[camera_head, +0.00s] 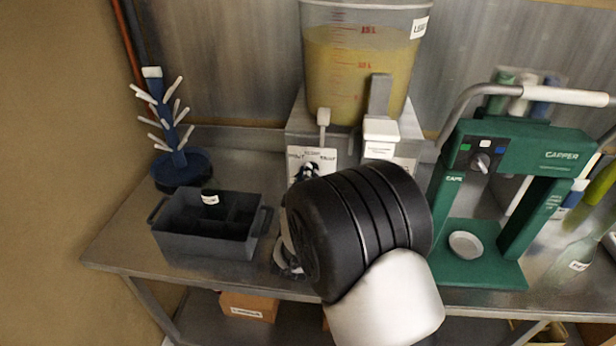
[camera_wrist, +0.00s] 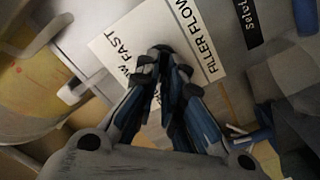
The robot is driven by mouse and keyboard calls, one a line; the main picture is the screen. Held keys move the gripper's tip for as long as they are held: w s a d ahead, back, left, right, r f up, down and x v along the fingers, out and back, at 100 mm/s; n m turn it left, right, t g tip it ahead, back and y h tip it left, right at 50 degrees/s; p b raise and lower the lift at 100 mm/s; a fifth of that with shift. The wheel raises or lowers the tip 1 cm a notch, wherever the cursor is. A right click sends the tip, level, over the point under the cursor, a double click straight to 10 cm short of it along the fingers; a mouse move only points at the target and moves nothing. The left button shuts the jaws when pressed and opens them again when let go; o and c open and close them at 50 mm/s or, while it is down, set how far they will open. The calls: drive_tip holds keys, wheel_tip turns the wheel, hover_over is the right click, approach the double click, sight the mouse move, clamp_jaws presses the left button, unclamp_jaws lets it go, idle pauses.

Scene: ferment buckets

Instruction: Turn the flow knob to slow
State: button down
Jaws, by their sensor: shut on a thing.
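The filler flow card (camera_head: 318,156), white with dark print, is on the front of the filler stand below the bucket of yellow liquid. In the wrist view the card (camera_wrist: 112,50) reads "FILLER FLOW" and "FAST", with another word partly covered. My gripper (camera_wrist: 165,58) reaches the middle of this card with its fingers closed together on the flow knob. The knob is almost wholly hidden between the fingertips, so its pointing direction cannot be told. In the head view my gripper (camera_head: 306,172) is mostly behind my black wrist.
A grey divided crate (camera_head: 175,240) with a dark bottle and a blue bottle tree (camera_head: 170,140) stand on the left. A green capper (camera_head: 500,275) stands on the right. The filler bucket (camera_head: 360,60) with its tap rises behind my gripper.

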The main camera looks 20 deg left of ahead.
drive_tip(key=m+b, duration=0.2)
drive_tip(key=m, duration=0.2)
drive_tip(key=m+b, duration=0.2)
drive_tip(key=m, duration=0.2)
drive_tip(key=shift+d+r, duration=0.15)
drive_tip(key=shift+d, duration=0.05)
drive_tip(key=shift+m, duration=0.5)
idle(0.3)
drive_tip(key=c, duration=1.7)
unclamp_jaws()
